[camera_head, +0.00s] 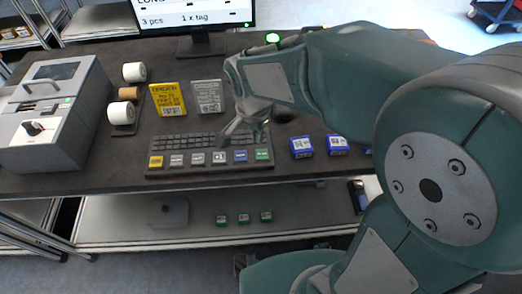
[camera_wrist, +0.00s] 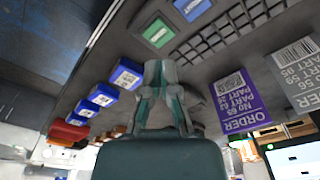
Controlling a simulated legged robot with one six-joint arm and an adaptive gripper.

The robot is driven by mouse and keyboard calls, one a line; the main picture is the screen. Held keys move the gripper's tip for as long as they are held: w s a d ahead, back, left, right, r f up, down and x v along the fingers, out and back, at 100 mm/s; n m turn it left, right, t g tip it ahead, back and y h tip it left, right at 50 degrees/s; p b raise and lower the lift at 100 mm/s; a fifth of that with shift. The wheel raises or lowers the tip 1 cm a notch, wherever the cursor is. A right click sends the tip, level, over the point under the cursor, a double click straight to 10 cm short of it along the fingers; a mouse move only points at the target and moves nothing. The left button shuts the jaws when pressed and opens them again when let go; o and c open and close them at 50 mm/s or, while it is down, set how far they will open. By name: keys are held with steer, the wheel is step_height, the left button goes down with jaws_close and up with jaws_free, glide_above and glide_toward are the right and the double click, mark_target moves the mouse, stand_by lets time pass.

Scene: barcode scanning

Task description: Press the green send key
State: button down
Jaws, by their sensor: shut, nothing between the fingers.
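The green send key (camera_head: 263,154) is the rightmost of the large coloured keys on the dark keyboard (camera_head: 190,144), beside a blue key (camera_head: 241,156). In the wrist view the green key (camera_wrist: 158,33) shows in full, just past my fingertips. My gripper (camera_wrist: 160,68) is shut and empty, its fingertips close together. I cannot tell how high the tips are above the keyboard, and I see no contact with the green key.
Blue boxes (camera_head: 301,147) stand right of the keyboard. A yellow order card (camera_head: 167,100) and a grey card (camera_head: 208,97) stand behind it; a purple card (camera_wrist: 236,101) shows in the wrist view. A printer (camera_head: 45,120) is at left, a monitor (camera_head: 195,14) at the back.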

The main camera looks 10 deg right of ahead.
mark_target(260, 155)
steer(key=shift+a, duration=0.15)
steer(key=shift+d, duration=0.25)
steer(key=shift+d+f, duration=0.1)
steer(key=shift+f, duration=0.2)
steer(key=shift+w+d+f, duration=0.1)
steer(key=shift+f, duration=1.5)
steer(key=shift+w+d+f, duration=0.1)
steer(key=shift+f, duration=1.45)
steer(key=shift+a+f, duration=0.1)
steer(key=shift+f, duration=0.4)
steer(key=shift+s+a+r, duration=0.3)
steer(key=shift+s+a, duration=0.25)
steer(key=shift+s+a+r, duration=0.3)
steer(key=shift+s+a, duration=0.2)
steer(key=shift+s, duration=0.05)
